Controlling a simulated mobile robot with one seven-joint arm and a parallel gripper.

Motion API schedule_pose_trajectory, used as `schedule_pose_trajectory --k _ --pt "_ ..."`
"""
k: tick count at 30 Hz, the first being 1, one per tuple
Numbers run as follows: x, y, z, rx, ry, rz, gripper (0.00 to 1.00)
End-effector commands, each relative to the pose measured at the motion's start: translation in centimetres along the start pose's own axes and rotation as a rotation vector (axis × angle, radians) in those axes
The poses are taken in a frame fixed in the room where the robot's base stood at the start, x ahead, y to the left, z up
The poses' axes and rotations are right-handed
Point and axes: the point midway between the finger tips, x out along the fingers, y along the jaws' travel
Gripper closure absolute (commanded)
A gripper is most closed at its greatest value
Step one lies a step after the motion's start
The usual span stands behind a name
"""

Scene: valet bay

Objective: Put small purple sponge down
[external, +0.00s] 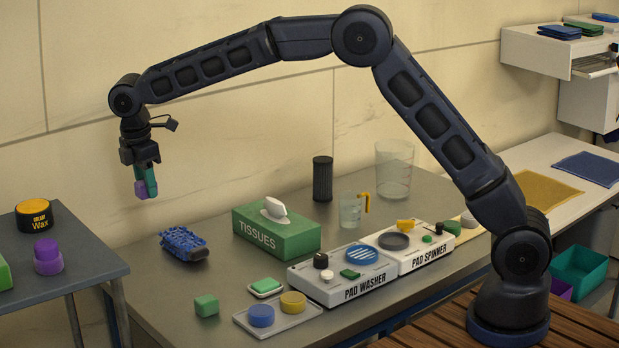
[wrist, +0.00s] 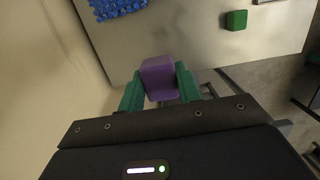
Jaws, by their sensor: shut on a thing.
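The small purple sponge (wrist: 159,79) is held between the green fingers of my gripper (wrist: 159,88) in the wrist view. In the external view the sponge (external: 141,190) shows at the lower end of my gripper (external: 146,182). The gripper is shut on it and holds it in the air, over the gap between the side table at left and the long grey table. Nothing touches the sponge from below.
The grey table (external: 180,272) carries a blue noodle-like mitt (external: 184,243), a green block (external: 206,305), a tissue box (external: 277,232), a tray with round pads and two machines.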

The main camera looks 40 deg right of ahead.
Motion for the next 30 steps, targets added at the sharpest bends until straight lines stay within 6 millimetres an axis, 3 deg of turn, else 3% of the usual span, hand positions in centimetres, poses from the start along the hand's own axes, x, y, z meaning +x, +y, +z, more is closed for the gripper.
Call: schedule_pose_trajectory --k 6,10,16,30 --pt "0.4 4.7 -1.4 0.005 0.000 0.000 0.88" --pt "0.6 6.3 -1.7 0.006 0.000 0.000 0.88" --pt "1.5 7.1 -2.0 0.006 -0.002 -0.001 0.88" --pt "11.2 7.0 -3.2 0.005 -0.003 -0.002 0.88"
